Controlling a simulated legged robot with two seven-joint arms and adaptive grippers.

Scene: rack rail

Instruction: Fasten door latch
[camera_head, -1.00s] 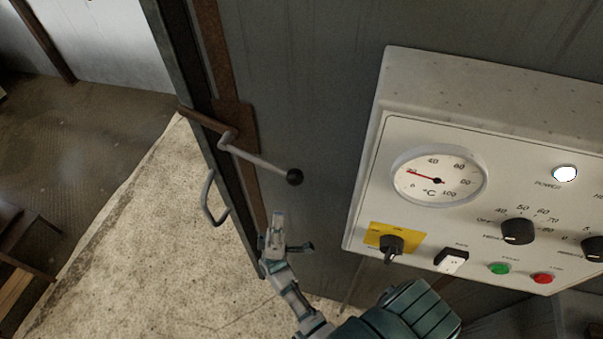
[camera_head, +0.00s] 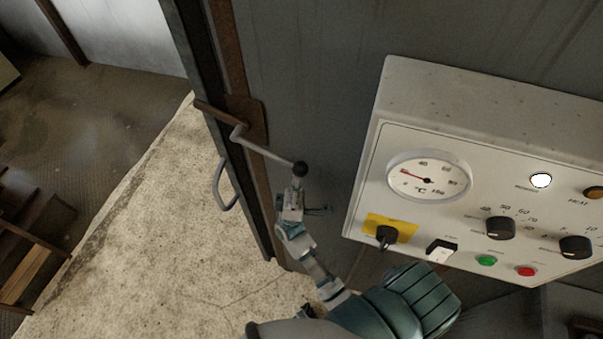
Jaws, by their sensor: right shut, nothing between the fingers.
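The door latch (camera_head: 265,152) is a grey crank lever with a black ball knob (camera_head: 300,169) at its right end. It pivots on a rusty plate at the edge of the grey door (camera_head: 310,75) and slopes down to the right. A rusty bar (camera_head: 216,113) reaches left from it over the dark frame. My right gripper (camera_head: 298,188) is shut and empty, just below the knob; whether it touches the knob I cannot tell. My left gripper is not in view.
A white control panel (camera_head: 400,144) with a dial, knobs and buttons juts out at the right of my right arm. A grey loop handle (camera_head: 221,184) is left of the door edge. Wooden furniture (camera_head: 30,245) stands at the lower left.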

